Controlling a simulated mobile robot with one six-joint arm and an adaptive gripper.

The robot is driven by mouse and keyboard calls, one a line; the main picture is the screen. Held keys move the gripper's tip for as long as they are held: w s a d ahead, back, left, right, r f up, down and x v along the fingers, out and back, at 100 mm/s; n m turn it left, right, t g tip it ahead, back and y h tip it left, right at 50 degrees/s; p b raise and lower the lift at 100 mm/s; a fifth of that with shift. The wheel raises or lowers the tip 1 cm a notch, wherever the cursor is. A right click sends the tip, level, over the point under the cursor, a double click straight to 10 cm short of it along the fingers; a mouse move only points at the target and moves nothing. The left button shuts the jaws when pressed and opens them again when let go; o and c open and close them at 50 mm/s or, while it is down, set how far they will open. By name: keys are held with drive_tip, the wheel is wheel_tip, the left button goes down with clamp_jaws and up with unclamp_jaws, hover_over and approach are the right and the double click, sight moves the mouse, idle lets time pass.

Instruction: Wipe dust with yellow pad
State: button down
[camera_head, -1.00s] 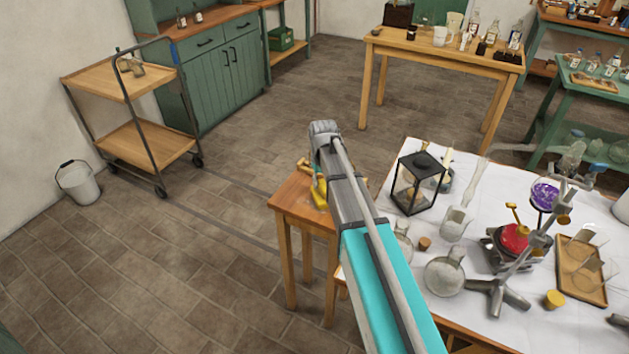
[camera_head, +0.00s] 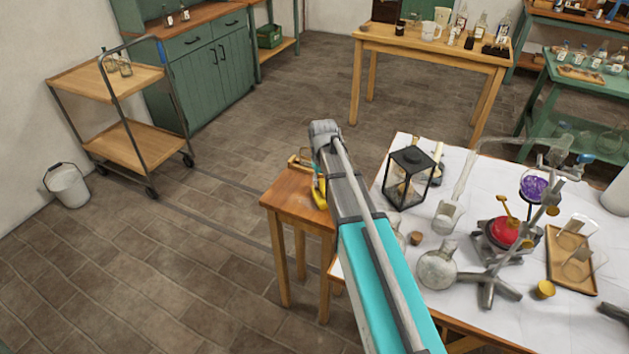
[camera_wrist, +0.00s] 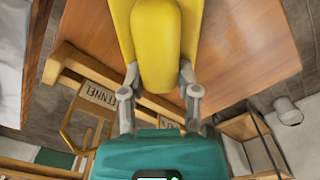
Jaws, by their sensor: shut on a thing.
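My gripper (camera_wrist: 160,84) is shut on a yellow pad (camera_wrist: 157,40), one finger on each side of it. The pad extends away over a wooden surface (camera_wrist: 240,50) in the wrist view. In the head view a bit of yellow pad (camera_head: 319,193) shows beside my arm, over the small wooden table (camera_head: 284,192); most of the gripper is hidden there. I cannot tell whether the pad touches the tabletop. No dust can be made out.
The white-covered table (camera_head: 400,148) at right holds a lantern (camera_head: 408,178), flasks and a stand. A trolley (camera_head: 112,82) and bucket (camera_head: 67,186) stand left. Floor at lower left is clear.

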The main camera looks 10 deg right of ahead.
sight(312, 188)
drive_tip(key=shift+s+d, duration=0.35)
drive_tip(key=shift+d, duration=0.15)
drive_tip(key=shift+s+a+f, duration=0.1)
drive_tip(key=shift+s+a, duration=0.55)
drive_tip(key=shift+s, duration=0.25)
drive_tip(key=shift+w+a, duration=1.15)
drive_tip(key=shift+a, duration=0.25)
drive_tip(key=shift+w+a, duration=0.1)
drive_tip(key=shift+w+a, duration=0.45)
drive_tip(key=shift+a, duration=0.2)
drive_tip(key=shift+w+a, duration=0.4)
drive_tip(key=shift+a, duration=0.25)
